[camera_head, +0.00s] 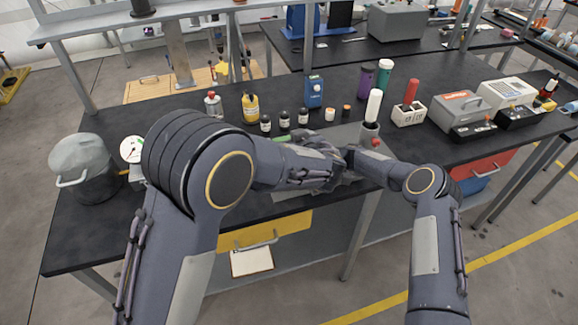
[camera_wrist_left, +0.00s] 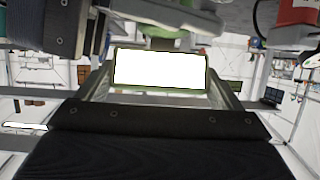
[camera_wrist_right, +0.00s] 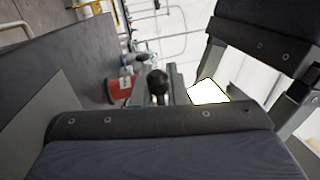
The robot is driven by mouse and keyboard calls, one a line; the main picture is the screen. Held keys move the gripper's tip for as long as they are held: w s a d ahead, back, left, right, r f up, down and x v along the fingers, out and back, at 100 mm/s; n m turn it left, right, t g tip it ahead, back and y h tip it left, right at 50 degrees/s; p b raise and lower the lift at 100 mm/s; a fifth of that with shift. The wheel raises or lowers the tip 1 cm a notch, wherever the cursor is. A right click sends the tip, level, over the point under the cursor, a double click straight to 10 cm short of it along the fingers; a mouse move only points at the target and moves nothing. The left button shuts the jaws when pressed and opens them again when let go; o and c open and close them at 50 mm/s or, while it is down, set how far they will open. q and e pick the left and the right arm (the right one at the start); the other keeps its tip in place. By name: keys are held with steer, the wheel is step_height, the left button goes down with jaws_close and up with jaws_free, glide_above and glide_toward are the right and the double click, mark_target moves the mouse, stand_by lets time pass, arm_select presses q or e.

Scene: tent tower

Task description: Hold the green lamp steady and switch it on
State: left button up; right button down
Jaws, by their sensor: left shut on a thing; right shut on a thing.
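A little of the green lamp (camera_head: 283,137) shows as a green strip behind my left forearm in the head view; my arms hide most of it. In the left wrist view its bright white face (camera_wrist_left: 160,68) lies between the fingers of my left gripper (camera_wrist_left: 163,85), with green (camera_wrist_left: 165,33) beyond. My left gripper is shut on the lamp. My right gripper (camera_wrist_right: 247,92) meets it from the right and is also shut on the lamp; a white glowing patch (camera_wrist_right: 208,92) shows between its fingers. The exact part it grips is hidden.
A grey pot (camera_head: 80,160) stands at the table's left end. Bottles, including a yellow one (camera_head: 250,108), and a blue device (camera_head: 313,92) stand behind my arms. A white cylinder (camera_head: 374,105) and a red-topped button (camera_head: 375,142) are close to my right gripper. Instruments (camera_head: 460,110) crowd the right.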

arm_select(q)
steer(key=shift+a, duration=0.1)
arm_select(e)
steer(key=shift+s+d+n+g, duration=0.15)
steer(key=shift+n+g, duration=0.25)
steer(key=shift+g, duration=0.3)
steer(key=c, duration=1.5)
jaws_free()
